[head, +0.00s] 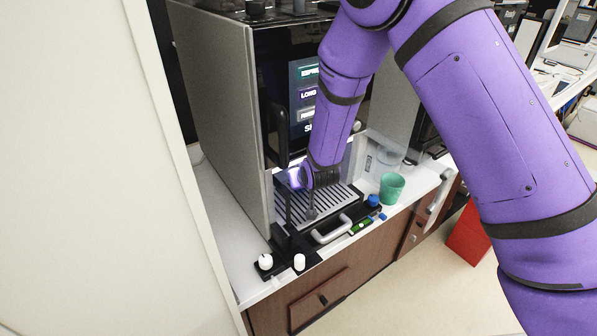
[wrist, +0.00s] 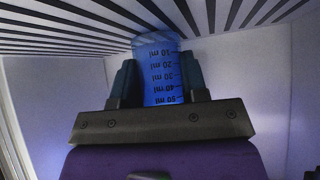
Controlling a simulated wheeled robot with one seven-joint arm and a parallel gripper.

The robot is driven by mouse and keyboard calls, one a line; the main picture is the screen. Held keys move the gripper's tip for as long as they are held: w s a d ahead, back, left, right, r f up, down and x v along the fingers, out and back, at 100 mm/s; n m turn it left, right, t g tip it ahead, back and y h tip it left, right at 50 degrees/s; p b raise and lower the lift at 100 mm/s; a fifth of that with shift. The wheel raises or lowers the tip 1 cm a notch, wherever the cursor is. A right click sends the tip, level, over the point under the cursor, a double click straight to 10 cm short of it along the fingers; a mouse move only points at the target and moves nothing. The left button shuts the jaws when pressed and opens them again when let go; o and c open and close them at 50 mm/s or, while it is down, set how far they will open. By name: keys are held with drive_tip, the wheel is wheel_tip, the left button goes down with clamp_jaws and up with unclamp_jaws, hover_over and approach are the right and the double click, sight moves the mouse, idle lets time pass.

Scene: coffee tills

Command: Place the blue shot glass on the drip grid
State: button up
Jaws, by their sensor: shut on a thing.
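The blue shot glass (wrist: 160,65), with millilitre marks that read upside down, is between the two fingers of my gripper (wrist: 157,82) in the wrist view. My gripper is shut on it. The slatted drip grid (wrist: 60,38) spans the top of the wrist view, and the glass's far end is right at its slats. I cannot tell whether it touches them. In the head view, the drip grid (head: 343,196) is at the foot of the coffee machine (head: 222,100). My wrist is inside the machine's bay, above the grid. The glass is hidden there.
A green cup (head: 391,188) stands just right of the grid, beside a blue knob (head: 373,200). A grey handle (head: 331,230) and white knobs (head: 265,262) lie along the counter's front edge. The bay's pale side walls (wrist: 245,95) are close to my gripper.

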drive_tip(key=shift+s+d, duration=0.1)
drive_tip(key=shift+s, duration=0.05)
drive_tip(key=shift+f, duration=0.1)
drive_tip(key=o, duration=1.1)
drive_tip(key=shift+s+r, duration=0.15)
drive_tip(key=shift+r, duration=0.05)
drive_tip(key=s+d, duration=0.1)
drive_tip(key=s, duration=0.3)
drive_tip(key=s+d, duration=0.1)
drive_tip(key=s, duration=0.3)
drive_tip(key=s+d, duration=0.2)
drive_tip(key=s, duration=0.2)
drive_tip(key=shift+d+r, duration=0.1)
drive_tip(key=shift+r, duration=0.15)
drive_tip(key=shift+r, duration=0.1)
